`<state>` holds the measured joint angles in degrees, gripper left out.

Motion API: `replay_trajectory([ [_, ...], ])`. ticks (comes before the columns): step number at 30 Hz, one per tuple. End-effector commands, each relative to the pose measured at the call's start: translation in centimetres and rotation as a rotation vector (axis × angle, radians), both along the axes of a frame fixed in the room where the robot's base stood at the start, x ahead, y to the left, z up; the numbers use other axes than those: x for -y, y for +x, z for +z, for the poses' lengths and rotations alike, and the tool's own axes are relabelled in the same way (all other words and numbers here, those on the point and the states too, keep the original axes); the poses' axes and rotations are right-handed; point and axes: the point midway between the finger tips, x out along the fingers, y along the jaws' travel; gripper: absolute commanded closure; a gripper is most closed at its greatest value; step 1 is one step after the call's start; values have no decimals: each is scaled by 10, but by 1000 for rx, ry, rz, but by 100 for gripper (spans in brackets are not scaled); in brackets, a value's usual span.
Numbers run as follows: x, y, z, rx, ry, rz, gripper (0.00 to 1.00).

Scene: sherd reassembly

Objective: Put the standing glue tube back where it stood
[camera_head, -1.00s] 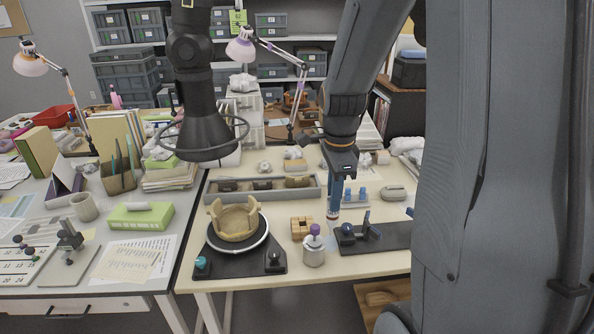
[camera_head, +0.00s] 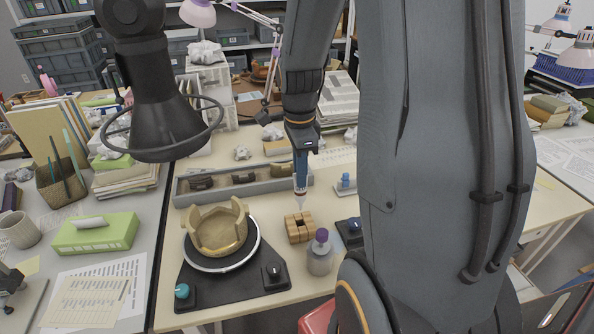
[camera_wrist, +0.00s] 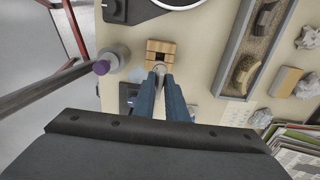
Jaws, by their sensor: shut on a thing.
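My gripper (camera_head: 300,178) hangs over the table, its blue fingers pointing down. In the wrist view the fingers (camera_wrist: 158,80) are closed together around the pale glue tube (camera_wrist: 159,67), mostly hidden between them. In the head view the tube (camera_head: 299,198) shows below the fingertips as a whitish piece narrowing downward. A small wooden block with slots (camera_head: 298,228) lies on the table just below the tube in the head view; it is just ahead of the fingertips in the wrist view (camera_wrist: 161,45). I cannot tell whether tube and block touch.
A purple-capped grey bottle (camera_head: 320,255) stands close beside the block. A turntable base (camera_head: 235,285) holding a partial tan bowl (camera_head: 218,228) is to the left. A long grey tray (camera_head: 215,190) of sherds lies behind. A dark stand (camera_head: 349,232) is to the right.

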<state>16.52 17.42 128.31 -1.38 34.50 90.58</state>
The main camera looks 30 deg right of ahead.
Motion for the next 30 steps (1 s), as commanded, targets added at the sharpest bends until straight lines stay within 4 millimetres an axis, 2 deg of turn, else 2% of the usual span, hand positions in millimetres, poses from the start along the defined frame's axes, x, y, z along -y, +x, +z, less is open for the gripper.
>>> replay_trajectory([
  [30, 0, 0, -56, -1, 0, 0, 100],
])
